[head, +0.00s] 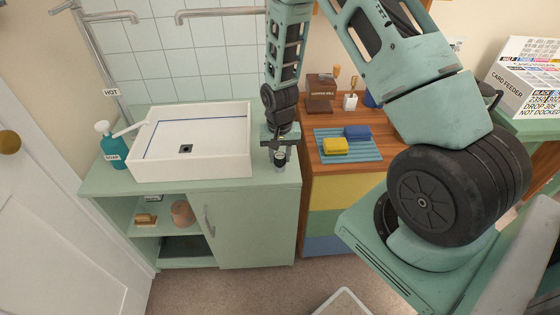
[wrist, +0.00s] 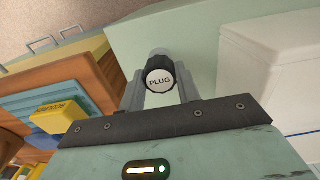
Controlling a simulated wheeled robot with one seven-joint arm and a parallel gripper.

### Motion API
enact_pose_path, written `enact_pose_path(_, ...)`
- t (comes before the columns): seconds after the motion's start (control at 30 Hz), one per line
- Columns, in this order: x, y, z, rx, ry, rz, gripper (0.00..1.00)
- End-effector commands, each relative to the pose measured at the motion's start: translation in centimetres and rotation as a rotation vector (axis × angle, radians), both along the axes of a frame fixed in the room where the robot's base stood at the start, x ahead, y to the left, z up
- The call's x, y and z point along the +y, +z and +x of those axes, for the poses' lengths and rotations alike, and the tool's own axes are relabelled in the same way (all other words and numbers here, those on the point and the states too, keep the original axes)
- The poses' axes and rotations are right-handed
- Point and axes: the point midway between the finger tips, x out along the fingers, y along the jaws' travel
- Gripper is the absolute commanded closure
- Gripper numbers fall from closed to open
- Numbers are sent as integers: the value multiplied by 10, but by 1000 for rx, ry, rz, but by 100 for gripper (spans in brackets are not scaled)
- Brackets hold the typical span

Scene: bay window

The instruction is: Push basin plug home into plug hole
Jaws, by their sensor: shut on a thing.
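My gripper (head: 279,150) is shut on the basin plug (wrist: 160,80), whose round white top reads PLUG and has a dark rim. In the head view the gripper hangs just right of the white basin (head: 240,160), above the right end of the green counter (head: 272,178). In the wrist view the basin (wrist: 265,75) is at the right. The underside of the plug is hidden.
A spout (head: 130,130) reaches over the basin's left edge beside a teal soap bottle (head: 112,150). Pipes (head: 220,13) run along the tiled wall. Right of the counter, a wooden top holds a blue ribbed mat (head: 345,155) with yellow and blue sponges.

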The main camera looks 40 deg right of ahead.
Motion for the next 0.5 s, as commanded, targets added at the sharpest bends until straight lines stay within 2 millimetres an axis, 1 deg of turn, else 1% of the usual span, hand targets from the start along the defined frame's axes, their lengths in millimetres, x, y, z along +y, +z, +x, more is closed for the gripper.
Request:
enact_pose_path(0.17, 0, 4, 0, 0, 0, 0, 94)
enact_pose_path(0.5, 0, 21, 0, 0, 0, 0, 94)
